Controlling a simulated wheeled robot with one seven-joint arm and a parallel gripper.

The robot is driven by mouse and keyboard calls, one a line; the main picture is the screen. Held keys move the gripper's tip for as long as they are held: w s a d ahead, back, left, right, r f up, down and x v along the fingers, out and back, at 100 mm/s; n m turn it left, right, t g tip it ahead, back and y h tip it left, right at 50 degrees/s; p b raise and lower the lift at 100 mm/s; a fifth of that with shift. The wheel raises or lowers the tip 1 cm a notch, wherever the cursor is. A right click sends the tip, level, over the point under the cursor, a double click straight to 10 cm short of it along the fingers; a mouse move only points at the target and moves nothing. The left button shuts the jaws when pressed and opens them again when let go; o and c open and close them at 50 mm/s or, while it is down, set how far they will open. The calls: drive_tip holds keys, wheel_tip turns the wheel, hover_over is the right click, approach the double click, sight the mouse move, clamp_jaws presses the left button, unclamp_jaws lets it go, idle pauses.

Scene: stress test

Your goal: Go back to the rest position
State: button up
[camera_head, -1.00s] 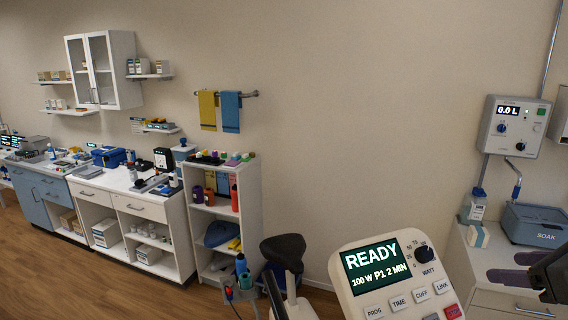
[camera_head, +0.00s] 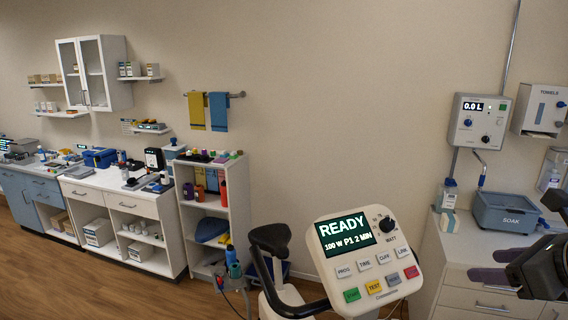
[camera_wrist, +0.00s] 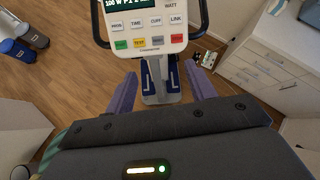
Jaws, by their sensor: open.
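My gripper (camera_wrist: 160,82) shows in the wrist view with its two purple fingers spread apart and nothing between them. In the head view my gripper (camera_head: 472,264) is at the right edge, its purple fingers in front of the white drawer cabinet. The exercise bike's console (camera_head: 362,250) stands front centre in the head view and reads READY, 100 W P1 2 MIN. In the wrist view the console (camera_wrist: 148,24) is at the top, beyond the fingers.
A white drawer cabinet (camera_head: 455,290) with a SOAK basin (camera_head: 508,215) stands at right. An open shelf (camera_head: 208,226) and counters line the left wall. Wood floor (camera_head: 90,285) is clear at lower left.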

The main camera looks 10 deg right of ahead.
drive_tip(key=w+a+f+n+g+b, duration=0.1)
drive_tip(key=w+a+f+n+g, duration=0.2)
drive_tip(key=a+f+n, duration=0.5)
drive_tip(key=w+a+f+n+g, duration=0.3)
drive_tip(key=a+f+n, duration=0.3)
drive_tip(key=f, duration=0.5)
drive_tip(key=s+a+f+n+g+h+b, duration=0.1)
drive_tip(key=s+a+f+n+h, duration=0.1)
drive_tip(key=a+f+n, duration=0.8)
drive_tip(key=n, duration=0.7)
drive_tip(key=shift+n+g, duration=0.3)
drive_tip(key=shift+n, duration=0.1)
drive_tip(key=shift+w, duration=0.1)
